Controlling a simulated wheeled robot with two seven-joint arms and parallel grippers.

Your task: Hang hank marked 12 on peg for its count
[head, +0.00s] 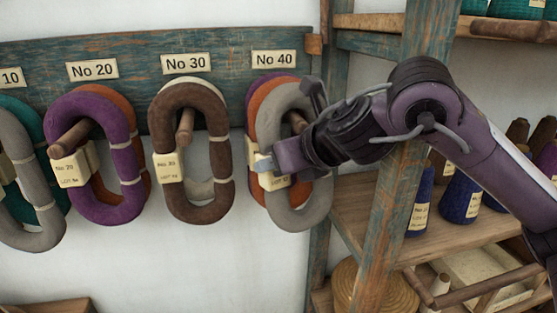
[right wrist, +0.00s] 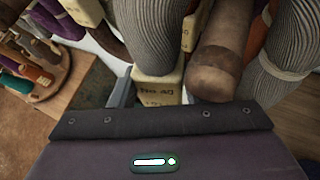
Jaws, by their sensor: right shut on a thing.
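No tag marked 12 can be read in either view. My right gripper (head: 268,162) is at the front grey hank (head: 294,221) under the No 40 label (head: 274,59). It is shut on this hank at its cream tag; in the right wrist view the tag (right wrist: 158,88) reads No 40. The grey hank (right wrist: 150,36) loops around the wooden peg (right wrist: 217,62), in front of orange and purple hanks. My gripper and wrist hide part of the peg and hank. My left gripper is out of view.
Hanks hang on pegs under the No 30 (head: 186,63), No 20 (head: 92,69) and cut-off 10 (head: 11,78) labels along the board (head: 135,55). A shelf post (head: 388,215) stands close by my right arm, with blue cones (head: 461,198) on the shelf behind.

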